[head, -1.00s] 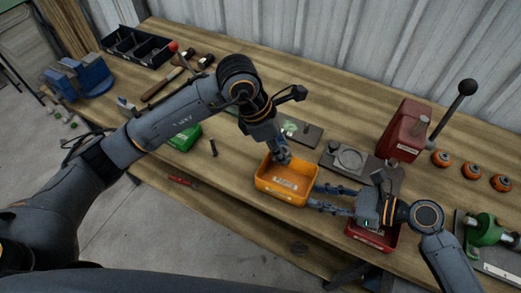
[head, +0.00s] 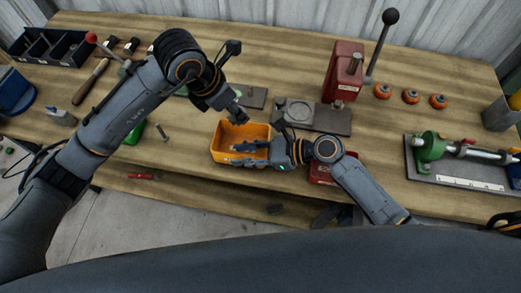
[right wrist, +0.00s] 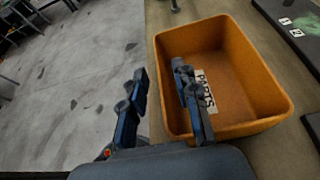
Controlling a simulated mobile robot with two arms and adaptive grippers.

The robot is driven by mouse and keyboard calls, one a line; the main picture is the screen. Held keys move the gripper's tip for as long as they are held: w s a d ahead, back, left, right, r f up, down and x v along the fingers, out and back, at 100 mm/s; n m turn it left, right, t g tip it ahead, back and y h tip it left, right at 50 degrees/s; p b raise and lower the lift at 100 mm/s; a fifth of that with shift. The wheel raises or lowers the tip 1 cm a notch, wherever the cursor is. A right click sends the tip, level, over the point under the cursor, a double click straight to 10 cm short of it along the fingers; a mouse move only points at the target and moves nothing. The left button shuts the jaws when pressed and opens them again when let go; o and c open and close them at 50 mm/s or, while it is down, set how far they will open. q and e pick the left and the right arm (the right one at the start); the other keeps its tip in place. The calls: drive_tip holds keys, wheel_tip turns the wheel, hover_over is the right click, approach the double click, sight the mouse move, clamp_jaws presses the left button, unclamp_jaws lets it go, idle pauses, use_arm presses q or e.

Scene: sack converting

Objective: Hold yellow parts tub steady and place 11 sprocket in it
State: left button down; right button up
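The yellow parts tub (head: 226,155) stands upright near the front edge of the bench. In the right wrist view the tub (right wrist: 240,75) looks empty, with a PARTS label. My right gripper (head: 240,153) is at its front wall. In the right wrist view its fingers (right wrist: 160,100) are apart, one outside the wall and one over the inside. My left gripper (head: 240,117) points down at the tub's back rim; its fingertips are too small to read. Orange rings with dark centres (head: 383,91), possibly the sprockets, lie in a row at the back right.
A red tub (head: 320,172) is partly hidden behind my right arm. A red lever press (head: 345,72) stands behind it. A green-and-grey fixture (head: 432,147) is at the right. A green box (head: 136,133) and an upright bolt (head: 162,133) are left of the yellow tub.

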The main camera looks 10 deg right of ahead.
sight(230, 116)
drive_tip(key=shift+x, duration=1)
clamp_jaws()
use_arm(q)
drive_tip(key=f+m, duration=0.1)
drive_tip(key=a+f+m+g, duration=0.1)
drive_tip(key=m, duration=0.1)
drive_tip(key=f+m, duration=0.1)
drive_tip(key=shift+w+a+m+g+h, duration=0.2)
drive_tip(key=shift+w+m+g+h, duration=0.1)
drive_tip(key=shift+w+h, duration=0.1)
drive_tip(key=f+m, duration=0.1)
drive_tip(key=f, duration=0.3)
drive_tip(key=a+f+m+g, duration=0.1)
drive_tip(key=f+m, duration=0.1)
drive_tip(key=f, duration=0.2)
drive_tip(key=f+m+g, duration=0.1)
drive_tip(key=f, duration=0.3)
drive_tip(key=shift+w+a+f+m, duration=0.1)
drive_tip(key=shift+w+a+m, duration=0.1)
drive_tip(key=shift+w+m, duration=0.1)
